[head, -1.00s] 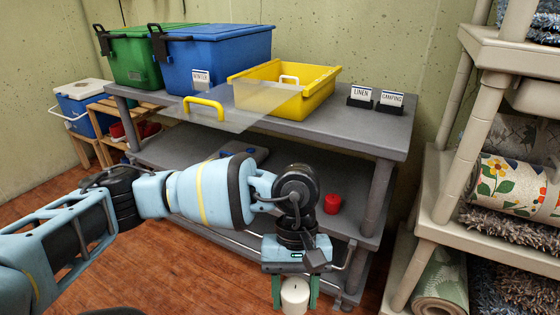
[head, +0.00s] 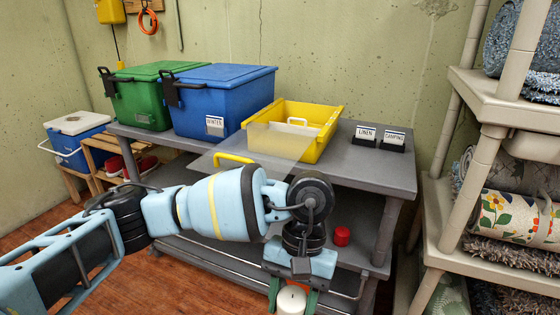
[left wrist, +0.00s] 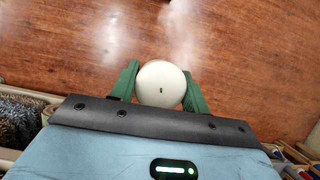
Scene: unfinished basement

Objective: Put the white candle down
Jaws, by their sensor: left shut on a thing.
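My left gripper (head: 292,298) is shut on the white candle (head: 291,300). The candle hangs upright between the two green fingers, in front of the grey shelf unit, at the bottom edge of the head view. In the left wrist view the white candle (left wrist: 161,84) shows from above with its dark wick, with a green finger on each side and the wooden floor beneath. A red candle (head: 342,236) stands on the lower shelf, behind and to the right of my left gripper. My right gripper is not in view.
A beige rack (head: 470,195) with rolled rugs stands at the right. The lower shelf has bare room around the red candle.

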